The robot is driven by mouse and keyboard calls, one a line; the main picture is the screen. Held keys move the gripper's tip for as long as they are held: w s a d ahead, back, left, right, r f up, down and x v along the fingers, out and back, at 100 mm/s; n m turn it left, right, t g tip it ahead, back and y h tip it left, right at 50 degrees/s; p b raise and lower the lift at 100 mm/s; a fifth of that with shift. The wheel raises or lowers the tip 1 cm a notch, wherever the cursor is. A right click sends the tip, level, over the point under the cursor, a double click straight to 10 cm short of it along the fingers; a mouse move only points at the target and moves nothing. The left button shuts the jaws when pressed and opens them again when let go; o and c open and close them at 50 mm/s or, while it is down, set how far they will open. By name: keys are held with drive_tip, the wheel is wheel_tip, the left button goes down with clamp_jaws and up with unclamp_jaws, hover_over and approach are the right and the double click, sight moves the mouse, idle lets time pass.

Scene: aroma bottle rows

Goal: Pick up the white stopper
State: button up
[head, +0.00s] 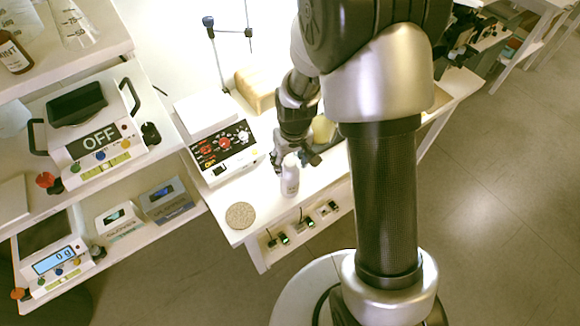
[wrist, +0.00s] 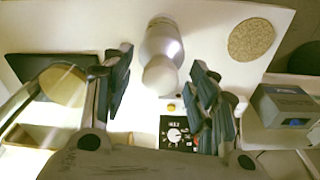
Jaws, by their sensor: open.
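A small white bottle stands upright on the white bench; its body (head: 290,183) shows in the head view and also in the wrist view (wrist: 163,42). The rounded white stopper (wrist: 160,75) sits on top of the bottle, and in the head view the stopper (head: 290,160) is partly beside my gripper. My gripper (wrist: 162,62) is open, with one dark finger on each side of the stopper in the wrist view. Clear gaps show between the fingers and the stopper. I cannot tell how far the fingertips are above or below it.
A round speckled cork mat (head: 240,215) lies near the bench's front corner. A white device with a black dial panel (head: 222,147) stands left of the bottle. A yellowish block (head: 256,90) is behind. In the wrist view, a grey box with a display (wrist: 287,107) is at right.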

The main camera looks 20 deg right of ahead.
sight(290, 161)
drive_tip(key=shift+f, duration=0.1)
drive_tip(key=shift+c, duration=0.2)
drive_tip(key=c, duration=1)
wheel_tip(290, 161, up, 20)
drive_tip(key=p, duration=0.6)
drive_tip(key=shift+p, duration=0.3)
